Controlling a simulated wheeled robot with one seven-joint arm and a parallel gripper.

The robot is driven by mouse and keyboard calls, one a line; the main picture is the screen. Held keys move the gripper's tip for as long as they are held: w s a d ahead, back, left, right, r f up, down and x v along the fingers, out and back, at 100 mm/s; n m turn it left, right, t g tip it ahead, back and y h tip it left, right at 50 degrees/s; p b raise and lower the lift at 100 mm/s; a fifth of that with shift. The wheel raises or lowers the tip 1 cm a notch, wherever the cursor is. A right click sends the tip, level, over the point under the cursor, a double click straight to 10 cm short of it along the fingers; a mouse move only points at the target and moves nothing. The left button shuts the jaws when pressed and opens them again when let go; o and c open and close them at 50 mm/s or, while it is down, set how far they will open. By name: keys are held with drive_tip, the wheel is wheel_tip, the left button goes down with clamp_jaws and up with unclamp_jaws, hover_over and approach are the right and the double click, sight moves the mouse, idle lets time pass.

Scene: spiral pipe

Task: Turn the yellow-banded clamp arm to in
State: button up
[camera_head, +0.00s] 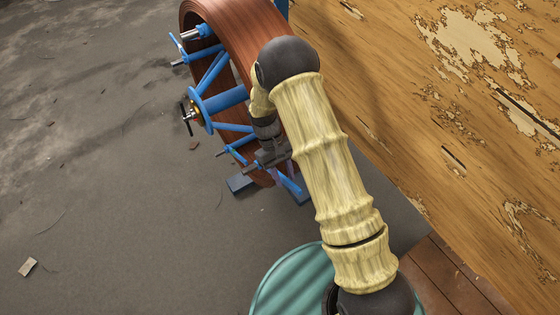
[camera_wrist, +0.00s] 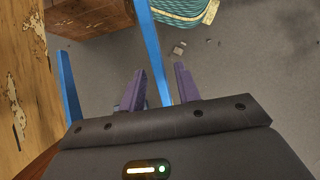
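A reel with blue arms (camera_head: 212,68) carries a wide coil of reddish-brown pipe (camera_head: 238,25) in the head view. Several blue arms run out from its hub (camera_head: 200,110). I cannot make out a yellow band on any of them; the lower arms are partly hidden by my arm. My gripper (camera_head: 284,172) is at the lower right of the reel, in front of its lower blue arms. In the wrist view its two purple fingers (camera_wrist: 159,68) are apart, with a blue bar (camera_wrist: 152,45) showing in the gap between them. I cannot tell whether they touch it.
A peeling wooden wall or panel (camera_head: 450,90) stands close on the right in the head view and shows at the left in the wrist view (camera_wrist: 22,85). A second blue bar (camera_wrist: 68,85) runs left of the fingers. The grey floor (camera_head: 120,200) is mostly clear.

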drive_tip(key=v, duration=1.7)
drive_tip(key=shift+a+r, duration=0.1)
drive_tip(key=c, duration=0.7)
drive_tip(key=shift+d+r, duration=0.2)
drive_tip(key=shift+d, duration=0.15)
clamp_jaws()
drive_tip(key=s+d+r+m+t+y, duration=0.1)
drive_tip(key=s+d+r+m+t, duration=0.1)
drive_tip(key=s+d, duration=0.6)
drive_tip(key=s+d+r+m+t+y, duration=0.2)
drive_tip(key=s+d+r+m+t, duration=0.1)
drive_tip(key=s+d+t, duration=0.3)
drive_tip(key=s+d+m, duration=0.1)
drive_tip(key=s+d, duration=0.1)
drive_tip(key=s, duration=0.2)
drive_tip(key=shift+a, duration=0.1)
